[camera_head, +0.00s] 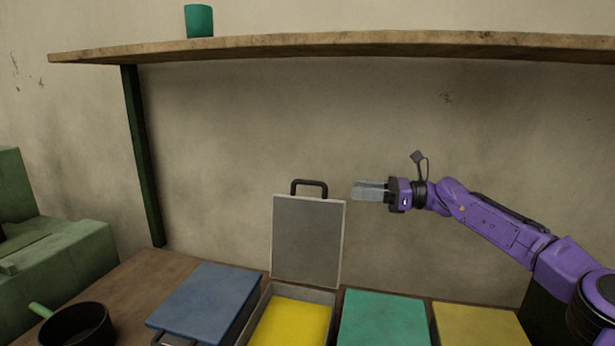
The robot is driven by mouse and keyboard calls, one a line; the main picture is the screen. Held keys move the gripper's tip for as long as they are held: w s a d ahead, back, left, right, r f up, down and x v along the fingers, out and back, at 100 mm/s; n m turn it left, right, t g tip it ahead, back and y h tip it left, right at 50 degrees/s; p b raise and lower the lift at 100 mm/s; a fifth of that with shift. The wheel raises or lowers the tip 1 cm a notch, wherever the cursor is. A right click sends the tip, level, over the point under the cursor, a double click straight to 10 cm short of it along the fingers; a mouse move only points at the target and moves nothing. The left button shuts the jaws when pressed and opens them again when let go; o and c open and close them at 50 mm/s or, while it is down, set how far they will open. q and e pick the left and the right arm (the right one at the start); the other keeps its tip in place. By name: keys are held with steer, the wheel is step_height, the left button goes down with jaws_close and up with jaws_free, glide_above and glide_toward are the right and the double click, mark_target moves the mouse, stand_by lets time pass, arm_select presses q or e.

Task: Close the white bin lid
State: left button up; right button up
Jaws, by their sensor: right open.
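The white bin (255,309) stands on the table with its lid (308,243) raised upright at the back. The lid shows a grey inner face with a pale rim and a dark handle (309,183) on its top edge. Something yellow (292,322) lies inside the bin. My right gripper (354,190) is open and empty, pointing left, a little to the right of the lid's top edge and apart from it. My left gripper is not in view.
A blue lid (207,301) is shut to the left; a teal lid (383,318) and a yellow lid (480,326) lie to the right. A dark pan (76,326) sits at lower left. A wooden shelf (340,45) with a green cup (199,21) spans above.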

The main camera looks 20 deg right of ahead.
mark_target(326, 184)
steer(key=a, duration=0.1)
steer(key=a+r+p, duration=0.1)
steer(key=a, duration=0.1)
steer(key=w+a+r, duration=0.1)
steer(key=a, duration=0.1)
steer(key=shift+a+r, duration=0.15)
steer(key=shift+a, duration=0.1)
steer(key=w+a, duration=0.1)
steer(key=w+a+f, duration=0.1)
steer(key=w, duration=0.1)
steer(key=w+p, duration=0.1)
steer(key=shift+w+a+f, duration=0.35)
steer(key=shift+a+f, duration=0.05)
steer(key=shift+s+r, duration=0.35)
steer(key=shift+s, duration=0.25)
steer(key=c, duration=0.4)
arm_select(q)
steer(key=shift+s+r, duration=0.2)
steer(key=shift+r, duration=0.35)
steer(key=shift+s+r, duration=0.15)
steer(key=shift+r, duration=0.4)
arm_select(e)
steer(key=shift+w+d+f, duration=0.1)
steer(key=shift+w+f, duration=0.05)
jaws_close()
